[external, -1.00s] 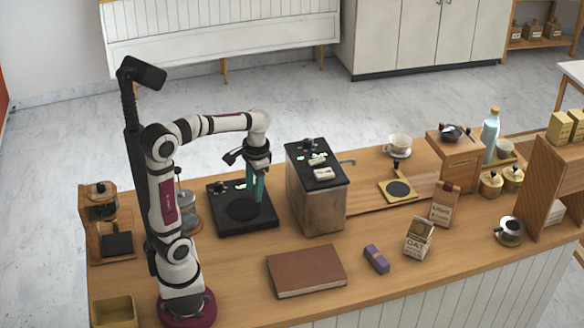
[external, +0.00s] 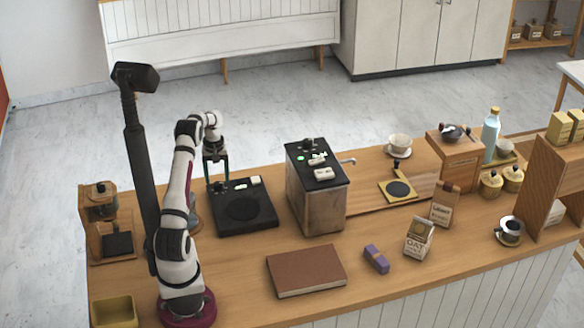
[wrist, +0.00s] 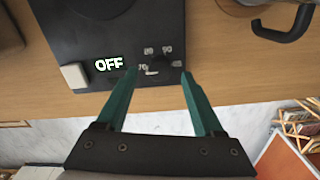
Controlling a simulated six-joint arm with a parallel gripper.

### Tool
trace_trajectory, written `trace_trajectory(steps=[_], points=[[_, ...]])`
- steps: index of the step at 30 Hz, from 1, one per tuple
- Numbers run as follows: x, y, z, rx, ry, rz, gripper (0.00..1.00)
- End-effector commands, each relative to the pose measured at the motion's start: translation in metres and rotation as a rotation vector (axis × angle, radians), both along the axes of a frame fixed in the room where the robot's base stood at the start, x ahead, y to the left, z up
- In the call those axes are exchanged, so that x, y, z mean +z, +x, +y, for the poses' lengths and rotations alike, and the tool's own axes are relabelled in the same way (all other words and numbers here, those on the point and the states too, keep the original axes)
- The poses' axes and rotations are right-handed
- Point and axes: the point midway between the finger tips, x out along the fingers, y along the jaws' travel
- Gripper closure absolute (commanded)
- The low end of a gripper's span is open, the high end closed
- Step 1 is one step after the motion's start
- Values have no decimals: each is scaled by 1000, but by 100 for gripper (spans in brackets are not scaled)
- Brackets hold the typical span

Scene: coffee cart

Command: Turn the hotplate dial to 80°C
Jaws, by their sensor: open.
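The black hotplate (external: 258,218) lies flat on the counter, its round plate darker in the middle. It also fills the upper part of the wrist view (wrist: 60,25). Its dark dial (wrist: 160,65) sits near the edge, with small numbers around it, among them 70, 80 and 90. The lit display (wrist: 109,63) reads OFF, and a pale switch (wrist: 75,76) is beside it. My gripper (wrist: 158,74) is open with teal fingers, one tip on each side of the dial. In the external view my gripper (external: 218,182) points down at the hotplate's back left corner. Contact with the dial cannot be told.
A steel machine with a black top (external: 318,200) stands just right of the hotplate. A black handle (wrist: 285,25) is close on the right in the wrist view. A wooden-framed coffee maker (external: 100,215) stands at left. A brown book (external: 306,270) lies in front.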

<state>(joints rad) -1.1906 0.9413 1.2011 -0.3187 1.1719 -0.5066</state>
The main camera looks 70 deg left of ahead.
Motion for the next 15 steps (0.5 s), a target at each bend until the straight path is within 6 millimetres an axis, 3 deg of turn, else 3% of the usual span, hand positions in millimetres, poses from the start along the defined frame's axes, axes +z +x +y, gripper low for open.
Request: trace_trajectory(steps=[6, 14, 15], points=[[-19, 0, 0, -1, 0, 1, 31], [-20, 0, 0, -1, 1, 0, 31], [-20, 0, 0, -1, 1, 0, 38]])
